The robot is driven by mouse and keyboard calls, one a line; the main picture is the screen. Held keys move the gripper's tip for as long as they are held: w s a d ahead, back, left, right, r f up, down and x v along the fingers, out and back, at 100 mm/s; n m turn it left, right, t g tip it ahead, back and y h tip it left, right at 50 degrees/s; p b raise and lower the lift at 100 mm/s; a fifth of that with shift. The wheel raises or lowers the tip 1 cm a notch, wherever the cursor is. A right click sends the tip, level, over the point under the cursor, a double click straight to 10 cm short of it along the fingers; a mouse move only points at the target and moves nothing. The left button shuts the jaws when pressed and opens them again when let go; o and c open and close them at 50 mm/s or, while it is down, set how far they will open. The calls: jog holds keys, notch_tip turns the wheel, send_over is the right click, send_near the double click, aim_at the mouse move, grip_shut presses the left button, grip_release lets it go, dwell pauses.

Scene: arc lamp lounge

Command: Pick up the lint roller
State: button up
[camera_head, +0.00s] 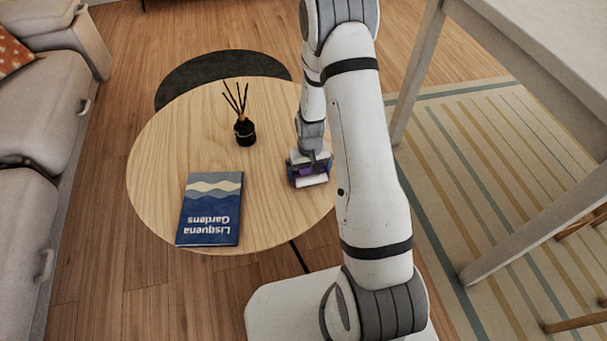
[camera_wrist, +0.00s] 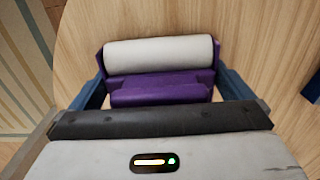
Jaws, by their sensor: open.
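The lint roller (camera_wrist: 160,54) has a white cylinder in a purple holder and lies on the round wooden table. In the head view the lint roller (camera_head: 314,180) shows near the table's right edge, partly covered by my gripper. My gripper (camera_head: 309,169) points down over it. In the wrist view the blue fingers of my gripper (camera_wrist: 162,90) are open, one on each side of the purple part. I cannot tell whether either finger touches it. The roller's lower part is hidden behind the gripper body.
The round table (camera_head: 160,160) also holds a blue book (camera_head: 210,212) at the front and a black reed diffuser (camera_head: 245,131) farther back. A grey sofa (camera_head: 40,120) stands at the left. A white table (camera_head: 560,50) stands on a striped rug (camera_head: 470,150) at the right.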

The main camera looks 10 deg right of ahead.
jog(key=c, duration=0.8)
jog(key=shift+o, duration=0.2)
notch_tip(320, 180, up, 10)
jog(key=shift+r+p, duration=0.1)
jog(key=shift+p, duration=1.05)
